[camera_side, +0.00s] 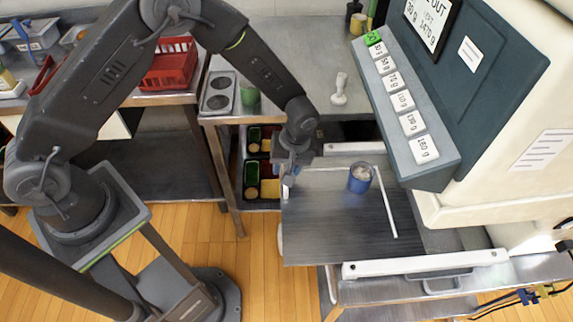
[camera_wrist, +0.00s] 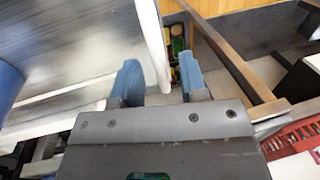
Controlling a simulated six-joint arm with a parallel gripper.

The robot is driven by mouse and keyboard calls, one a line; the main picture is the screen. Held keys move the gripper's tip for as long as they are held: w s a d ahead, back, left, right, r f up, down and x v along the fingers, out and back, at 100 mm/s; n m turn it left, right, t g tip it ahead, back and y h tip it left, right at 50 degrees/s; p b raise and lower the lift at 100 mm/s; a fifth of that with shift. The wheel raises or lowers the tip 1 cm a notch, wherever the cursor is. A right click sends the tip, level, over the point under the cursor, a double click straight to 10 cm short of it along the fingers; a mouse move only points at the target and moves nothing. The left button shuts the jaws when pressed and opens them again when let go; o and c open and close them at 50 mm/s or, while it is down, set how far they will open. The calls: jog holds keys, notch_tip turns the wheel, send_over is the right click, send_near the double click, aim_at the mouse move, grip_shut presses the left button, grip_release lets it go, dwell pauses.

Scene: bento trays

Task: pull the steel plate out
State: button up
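The steel plate (camera_side: 325,225) is a flat, brushed grey sheet below the machine, with its left part sticking out over the floor. A white upright edge (camera_wrist: 152,40) runs along its near side in the wrist view. My gripper (camera_side: 289,178) is at the plate's left edge, pointing down. In the wrist view its two blue fingers (camera_wrist: 160,78) stand apart, with the white edge between them and a visible gap on the right finger's side. A blue cup (camera_side: 359,180) with pale contents stands on the plate; part of it shows in the wrist view (camera_wrist: 8,85).
A white bar (camera_side: 385,203) lies across the plate right of the cup. The machine's button panel (camera_side: 408,110) overhangs the plate's right side. A bento tray (camera_side: 252,178) sits low behind my gripper. A red basket (camera_side: 172,65) stands on the back-left counter.

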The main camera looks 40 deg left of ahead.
grip_shut()
dwell(0.3)
jog(key=s+a, duration=0.8)
jog(key=shift+s+a, duration=0.35)
jog(key=shift+a, duration=0.05)
grip_release()
